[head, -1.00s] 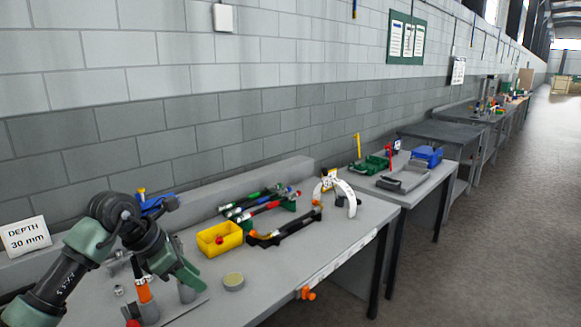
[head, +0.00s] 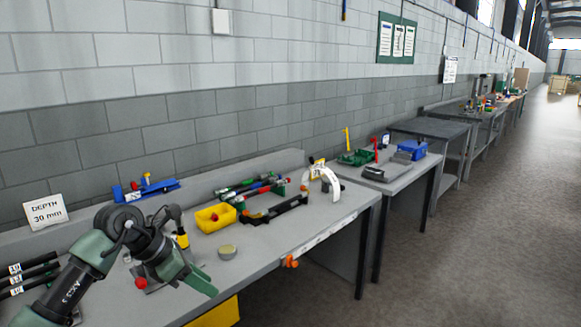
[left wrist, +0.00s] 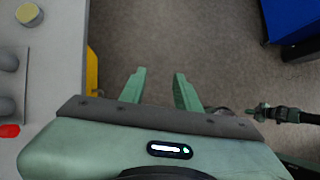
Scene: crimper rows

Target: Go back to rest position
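My left gripper (head: 200,284) shows in the head view at the lower left, its green fingers pointing down and right near the front edge of the near bench. In the left wrist view my left gripper (left wrist: 159,88) has its two green fingers apart, with only bare floor between them. It holds nothing. In the left wrist view a dark, jointed part at the right edge looks like my other arm. Its fingers are too small to tell open from shut.
The near bench (head: 262,250) holds a yellow bin (head: 207,221), a round tin (head: 228,252), black-handled tools (head: 273,211), a white arched piece (head: 333,185) and a "DEPTH 30 mm" sign (head: 45,213). An orange clamp (head: 290,262) sits at its front edge. The floor (head: 480,255) at right is clear.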

